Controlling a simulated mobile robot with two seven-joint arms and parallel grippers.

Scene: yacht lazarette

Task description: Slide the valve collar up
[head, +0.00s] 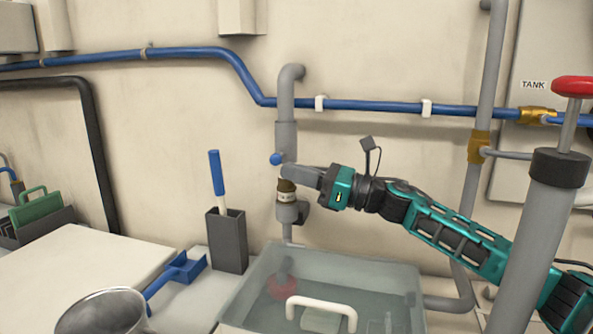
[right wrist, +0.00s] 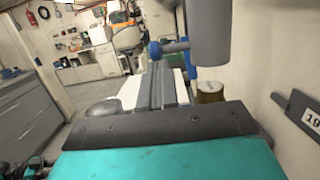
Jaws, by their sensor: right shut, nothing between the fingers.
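The valve collar (head: 286,138) is a thick grey sleeve on the upright grey pipe, with a side rod ending in a blue ball knob (head: 276,159). Below it are bare brass and a white-labelled part (head: 287,196). The right wrist view also shows the collar (right wrist: 208,38), knob (right wrist: 155,50) and brass (right wrist: 209,91). My right gripper (head: 286,171) is shut and empty, its fingers pointing left just under the collar's lower end and the knob. In the right wrist view the shut fingers (right wrist: 158,75) lie below the knob rod; I cannot tell if they touch. My left gripper is not in view.
A clear bin (head: 400,285) with a white handle stands below the arm. A dark holder (head: 227,242) with a blue-handled tool stands left of the pipe. A thick grey pump with a red knob (head: 572,87) stands at right. A blue hose (head: 370,105) crosses the wall.

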